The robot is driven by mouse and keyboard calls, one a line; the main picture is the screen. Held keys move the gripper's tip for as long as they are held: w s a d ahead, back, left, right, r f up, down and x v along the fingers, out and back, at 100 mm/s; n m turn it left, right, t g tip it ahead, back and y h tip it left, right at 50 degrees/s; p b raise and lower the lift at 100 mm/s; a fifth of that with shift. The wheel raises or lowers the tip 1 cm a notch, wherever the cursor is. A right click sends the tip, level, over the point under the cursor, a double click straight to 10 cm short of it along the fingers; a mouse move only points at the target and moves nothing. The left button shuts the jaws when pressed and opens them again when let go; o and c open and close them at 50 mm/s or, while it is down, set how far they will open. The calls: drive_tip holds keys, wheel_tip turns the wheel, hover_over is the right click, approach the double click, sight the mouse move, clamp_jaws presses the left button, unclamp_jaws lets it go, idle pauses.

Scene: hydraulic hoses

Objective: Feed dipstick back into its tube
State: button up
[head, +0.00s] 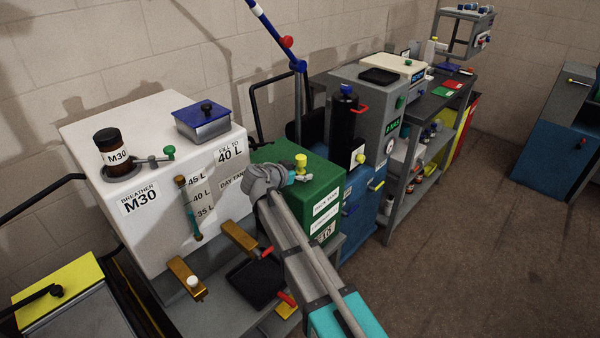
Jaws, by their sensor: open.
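A green case (322,190) with white labels stands right of the white day tank. A short yellow cylindrical knob (301,160) shows above its top; I cannot tell whether this is the dipstick's handle. No dipstick rod or tube mouth can be made out. My arm reaches up from the bottom of the view, and its wrist hides part of the case's left side. My gripper (301,178) is open at the case top, just below the yellow knob in the picture. It is small here, and I cannot tell whether it touches the knob.
The white tank (95,150) carries a brown M30 breather bottle (113,147), a blue-lidded box (203,121) and a sight gauge (188,208). Brass taps (186,279) stick out in front. A grey-blue cabinet (367,120) stands behind right. The floor at right (470,240) is clear.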

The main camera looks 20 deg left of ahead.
drive_tip(key=shift+r, duration=0.1)
wheel_tip(320, 180, up, 14)
drive_tip(key=p, duration=1.3)
drive_tip(key=shift+p, duration=0.4)
drive_tip(key=shift+f, duration=0.2)
idle(0.6)
drive_tip(key=s+d+f+n+g, duration=0.1)
drive_tip(key=d+f+g, duration=0.25)
drive_tip(key=d, duration=0.95)
drive_tip(key=s+d+f+g, duration=0.1)
drive_tip(key=d+f+g, duration=0.25)
drive_tip(key=d, duration=0.95)
drive_tip(key=s+d+f+n+g+y, duration=0.1)
drive_tip(key=s+d+f+g+y, duration=0.1)
drive_tip(key=s+d, duration=0.5)
drive_tip(key=s+d+f+n+g+y, duration=0.2)
drive_tip(key=s+d, duration=0.6)
drive_tip(key=d, duration=0.4)
drive_tip(key=shift+s+d+f+g+y, duration=0.2)
drive_tip(key=shift+g+y, duration=0.3)
drive_tip(key=shift+g, duration=0.2)
